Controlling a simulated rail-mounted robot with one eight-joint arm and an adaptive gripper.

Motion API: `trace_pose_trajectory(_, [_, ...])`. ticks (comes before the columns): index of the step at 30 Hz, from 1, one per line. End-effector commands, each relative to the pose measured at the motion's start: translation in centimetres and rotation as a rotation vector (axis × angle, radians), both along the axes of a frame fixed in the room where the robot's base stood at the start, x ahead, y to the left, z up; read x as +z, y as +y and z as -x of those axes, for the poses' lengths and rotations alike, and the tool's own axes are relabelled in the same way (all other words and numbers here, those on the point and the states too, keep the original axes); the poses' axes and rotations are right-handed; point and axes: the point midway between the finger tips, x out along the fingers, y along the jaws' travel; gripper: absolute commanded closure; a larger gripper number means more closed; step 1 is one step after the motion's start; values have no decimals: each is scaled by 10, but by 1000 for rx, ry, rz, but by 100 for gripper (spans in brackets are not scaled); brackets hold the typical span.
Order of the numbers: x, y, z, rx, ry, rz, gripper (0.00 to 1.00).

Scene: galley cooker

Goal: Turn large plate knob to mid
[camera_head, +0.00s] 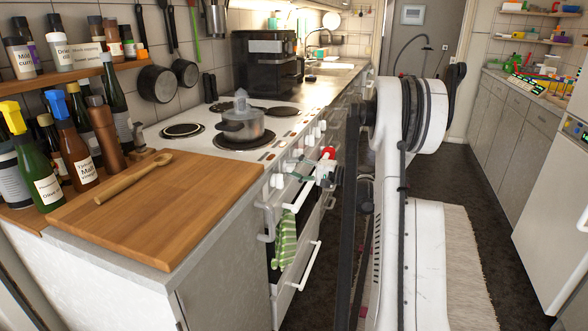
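The white cooker (160,141) stands along the left counter. White knobs (277,181) line its front edge, and several more show farther along. I cannot tell which knob is for the large plate, and their pointer marks are too small to read. My gripper (301,169) is at the cooker's front, level with the knob row, between the near and far knobs. Its fingers are small and partly lost against the cooker front, so I cannot tell if they are open or touch a knob. A red part shows on the gripper.
A lidded steel pot (242,128) stands on the hob, with bare hotplates (182,130) around it. A green striped towel (284,240) hangs at the oven front. A wooden board (165,210) with a spoon (134,178) and bottles is nearer. My arm fills the aisle.

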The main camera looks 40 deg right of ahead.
Motion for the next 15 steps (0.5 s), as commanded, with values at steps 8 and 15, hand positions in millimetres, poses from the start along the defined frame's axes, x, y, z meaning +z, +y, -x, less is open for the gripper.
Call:
trace_pose_trajectory(8, [-1, 0, 1, 0, 0, 1, 64])
trace_pose_trajectory(15, [-1, -9, 15, -2, 0, 1, 64])
